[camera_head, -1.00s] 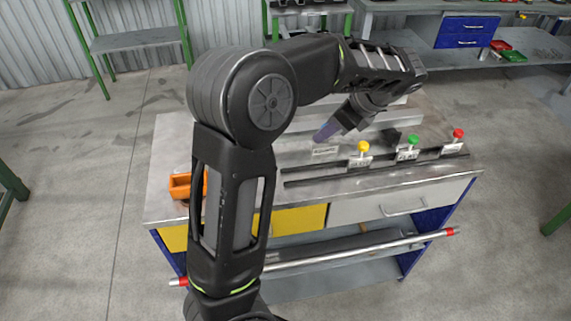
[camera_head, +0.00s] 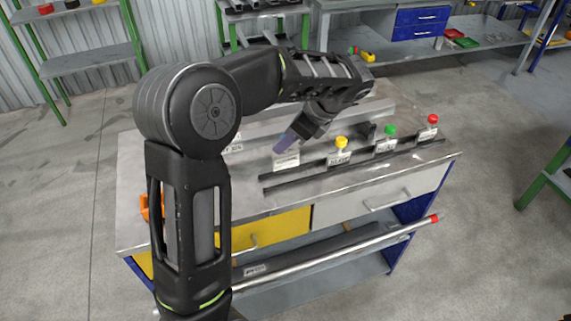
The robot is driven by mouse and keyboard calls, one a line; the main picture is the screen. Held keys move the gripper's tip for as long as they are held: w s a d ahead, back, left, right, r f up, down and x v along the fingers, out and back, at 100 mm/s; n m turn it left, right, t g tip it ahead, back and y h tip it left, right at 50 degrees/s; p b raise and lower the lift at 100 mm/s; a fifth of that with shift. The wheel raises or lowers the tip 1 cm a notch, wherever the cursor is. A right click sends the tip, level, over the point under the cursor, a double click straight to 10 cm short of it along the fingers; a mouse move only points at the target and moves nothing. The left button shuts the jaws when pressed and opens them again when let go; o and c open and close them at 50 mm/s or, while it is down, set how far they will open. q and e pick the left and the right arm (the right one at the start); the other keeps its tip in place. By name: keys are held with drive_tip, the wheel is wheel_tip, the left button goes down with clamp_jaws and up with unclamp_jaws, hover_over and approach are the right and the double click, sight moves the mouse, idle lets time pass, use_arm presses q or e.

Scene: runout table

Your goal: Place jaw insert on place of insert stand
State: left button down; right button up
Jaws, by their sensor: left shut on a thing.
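My left gripper (camera_head: 304,130) reaches in from the left above the middle of the workbench. It is shut on a small bluish-purple jaw insert (camera_head: 286,144), which points down and to the left. The insert's tip is just above a small pale label plate (camera_head: 286,161) on the bench; I cannot tell whether it touches anything. A dark slotted rail (camera_head: 300,177) runs along the bench top beside it. I cannot clearly tell which part is the insert stand. My left arm hides part of the bench. My right gripper is not in view.
Yellow (camera_head: 341,142), green (camera_head: 390,130) and red (camera_head: 433,119) knobs with labels stand in a row right of the insert. An orange bin (camera_head: 151,207) is partly hidden behind my arm. The bench top's left front (camera_head: 245,200) is bare.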

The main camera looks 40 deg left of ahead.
sight(288, 152)
use_arm(q)
drive_tip(key=shift+f, duration=0.3)
drive_tip(key=shift+f, duration=1.9)
drive_tip(key=shift+f, duration=0.1)
drive_tip(key=c, duration=1.1)
unclamp_jaws()
drive_tip(key=shift+d+r, duration=0.25)
drive_tip(key=shift+r, duration=0.2)
drive_tip(key=shift+p+v, duration=3.05)
drive_tip(key=shift+v, duration=2.5)
